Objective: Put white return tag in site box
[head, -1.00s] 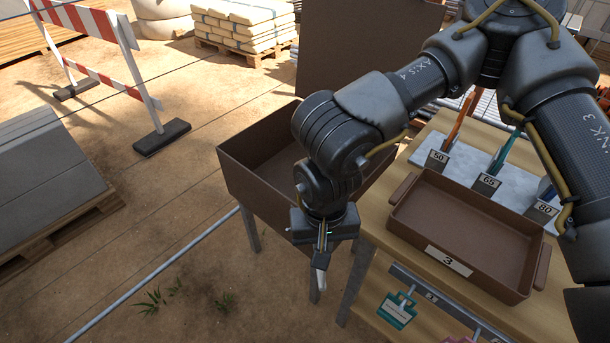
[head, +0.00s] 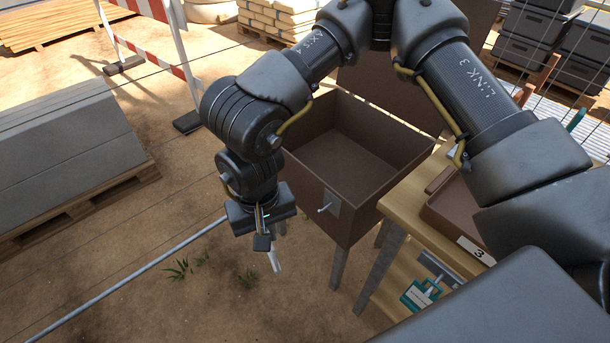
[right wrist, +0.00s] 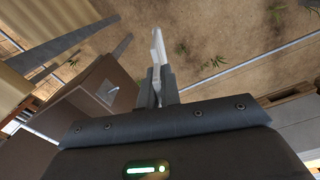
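My right gripper (head: 265,240) hangs pointing down, left of the box in the head view, over bare ground. It is shut on a thin white piece, seen nearly edge-on, which looks like the white return tag (head: 274,261). The tag also sticks out beyond the fingers in the right wrist view (right wrist: 157,48). The brown site box (head: 335,205) stands open on legs, with its lid (head: 405,100) raised at the back. The visible part of its inside looks empty. The box also shows at left in the right wrist view (right wrist: 75,115). My left gripper is not in view.
A wooden bench (head: 400,205) stands right of the box, with a brown tray (head: 440,215) marked 3. A metal plate with a small handle (head: 328,203) projects from the box front. Grey slabs (head: 60,145) lie on a pallet at left.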

